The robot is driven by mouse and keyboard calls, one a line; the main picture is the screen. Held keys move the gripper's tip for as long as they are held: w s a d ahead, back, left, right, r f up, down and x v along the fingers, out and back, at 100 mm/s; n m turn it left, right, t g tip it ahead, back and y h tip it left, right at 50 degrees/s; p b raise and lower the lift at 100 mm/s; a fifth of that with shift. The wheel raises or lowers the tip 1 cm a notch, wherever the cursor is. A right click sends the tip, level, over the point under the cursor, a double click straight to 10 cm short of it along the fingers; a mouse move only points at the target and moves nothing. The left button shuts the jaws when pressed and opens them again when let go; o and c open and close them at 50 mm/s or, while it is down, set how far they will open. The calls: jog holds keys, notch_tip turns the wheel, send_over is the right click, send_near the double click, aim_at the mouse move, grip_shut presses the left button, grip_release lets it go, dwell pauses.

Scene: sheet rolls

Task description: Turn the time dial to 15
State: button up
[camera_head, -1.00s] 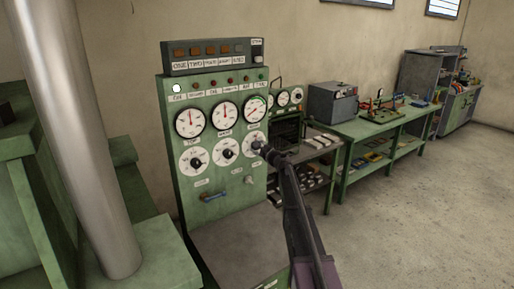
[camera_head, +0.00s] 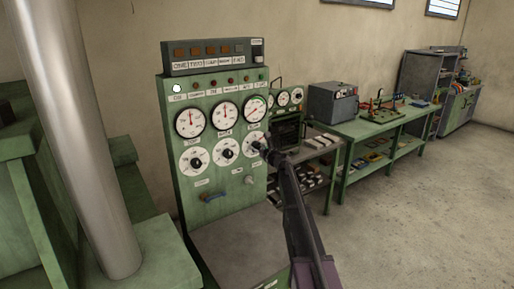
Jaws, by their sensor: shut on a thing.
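The green control panel (camera_head: 226,208) has a lower row of three white dials with black knobs. The right-hand dial (camera_head: 249,136), which I take to be the time dial, is partly covered by my gripper. My gripper (camera_head: 263,149) is shut on its knob, at the panel's right edge. The knob's pointer and the dial's numbers are hidden or too small to read. The left dial (camera_head: 194,160) and the middle dial (camera_head: 226,149) are uncovered.
Three gauges sit above the dials, with a lit white lamp (camera_head: 177,88) at upper left. A grey pillar (camera_head: 85,140) stands left. A green workbench (camera_head: 352,130) stands right, with open floor before it.

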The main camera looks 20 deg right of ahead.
jog(key=shift+w, duration=0.1)
dwell(0.3)
jog(key=o, duration=1.1)
jog(key=shift+o, duration=0.2)
jog(key=v, duration=1.2)
jog(key=shift+a, duration=0.1)
